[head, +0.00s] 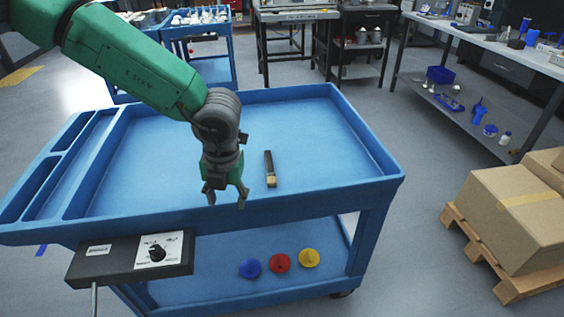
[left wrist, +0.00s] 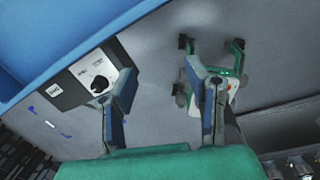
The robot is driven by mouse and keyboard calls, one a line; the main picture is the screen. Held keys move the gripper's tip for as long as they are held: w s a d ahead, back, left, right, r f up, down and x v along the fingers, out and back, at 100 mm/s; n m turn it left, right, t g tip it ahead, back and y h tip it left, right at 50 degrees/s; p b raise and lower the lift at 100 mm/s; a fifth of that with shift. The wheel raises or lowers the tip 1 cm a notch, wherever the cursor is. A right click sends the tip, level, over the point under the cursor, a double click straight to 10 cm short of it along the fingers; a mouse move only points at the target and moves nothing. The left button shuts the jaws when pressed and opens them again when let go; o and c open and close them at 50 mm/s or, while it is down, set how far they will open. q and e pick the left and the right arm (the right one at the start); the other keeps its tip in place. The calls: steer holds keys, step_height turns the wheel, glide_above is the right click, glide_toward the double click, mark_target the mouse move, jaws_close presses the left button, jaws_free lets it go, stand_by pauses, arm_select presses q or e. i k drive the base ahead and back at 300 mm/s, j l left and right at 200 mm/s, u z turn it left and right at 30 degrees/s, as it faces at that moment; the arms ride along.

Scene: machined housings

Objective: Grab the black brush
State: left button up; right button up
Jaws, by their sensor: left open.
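The black brush (head: 270,167) lies on the top tray of the blue cart (head: 370,150) in the head view. Its dark handle points away and its tan end is nearer me. My left gripper (head: 226,199) is open and empty, pointing down by the tray's near edge. It is to the left of the brush and nearer me, apart from it. In the left wrist view, the two fingers of my left gripper (left wrist: 160,76) are spread with nothing between them, and the brush does not show. My right gripper does not show in the head view.
A black control box (head: 130,257) is fixed to the cart's near side. Blue, red and yellow pieces (head: 280,263) lie on its lower shelf. Cardboard boxes (head: 505,215) stand on a pallet at right. The tray around the brush is clear.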

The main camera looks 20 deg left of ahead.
mark_target(270, 174)
steer(key=i, duration=0.85)
